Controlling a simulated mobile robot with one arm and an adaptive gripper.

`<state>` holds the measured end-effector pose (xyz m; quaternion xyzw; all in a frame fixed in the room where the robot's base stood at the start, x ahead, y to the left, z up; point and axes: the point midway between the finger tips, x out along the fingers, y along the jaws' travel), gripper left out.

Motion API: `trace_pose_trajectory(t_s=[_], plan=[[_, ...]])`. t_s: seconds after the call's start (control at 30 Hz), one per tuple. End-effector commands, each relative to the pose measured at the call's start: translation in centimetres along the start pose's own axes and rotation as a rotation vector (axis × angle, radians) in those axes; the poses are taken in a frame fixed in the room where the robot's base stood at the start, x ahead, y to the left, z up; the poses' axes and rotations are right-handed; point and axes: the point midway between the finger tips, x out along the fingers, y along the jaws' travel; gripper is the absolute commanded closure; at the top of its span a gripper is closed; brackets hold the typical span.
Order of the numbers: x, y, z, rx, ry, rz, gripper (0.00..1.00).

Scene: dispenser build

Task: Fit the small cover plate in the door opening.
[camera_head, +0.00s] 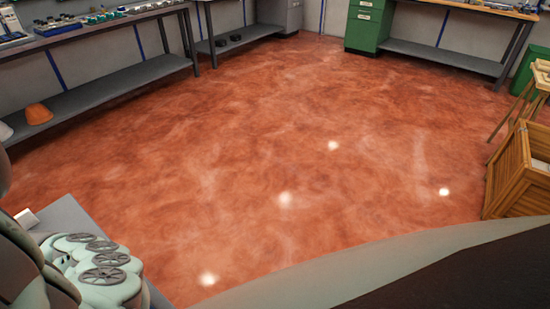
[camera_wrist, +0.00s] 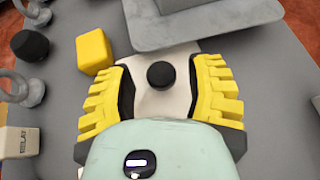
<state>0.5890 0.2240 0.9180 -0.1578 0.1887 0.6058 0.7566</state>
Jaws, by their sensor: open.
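In the wrist view, my gripper (camera_wrist: 160,68) is open, with a yellow ribbed finger on each side. Between the fingers lies a pale plate (camera_wrist: 152,103) with a round black knob (camera_wrist: 160,75) on it, which looks like the small cover plate. I see gaps between both fingers and the knob. The lower part of the plate is hidden behind my pale green gripper body. A grey stepped part (camera_wrist: 195,27) lies just beyond the plate. I cannot make out a door opening in either view.
On the grey worktop (camera_wrist: 275,105) are a yellow block (camera_wrist: 95,51), a black knob-like piece (camera_wrist: 30,45), metal rings at the left edge and a white labelled box (camera_wrist: 17,142). The head view shows open red floor (camera_head: 270,150), benches behind and a wooden crate (camera_head: 510,175) at right.

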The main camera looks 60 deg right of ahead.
Motion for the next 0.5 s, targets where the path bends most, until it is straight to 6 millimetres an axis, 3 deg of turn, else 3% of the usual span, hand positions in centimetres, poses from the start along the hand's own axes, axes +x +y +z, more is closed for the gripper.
trace_pose_trajectory(t_s=[0.2, 0.5], plan=[[-4.5, -0.3, -0.4, 0.006, 0.003, -0.010, 0.47], [-8.9, -0.2, -0.3, 0.007, 0.001, -0.008, 0.47]])
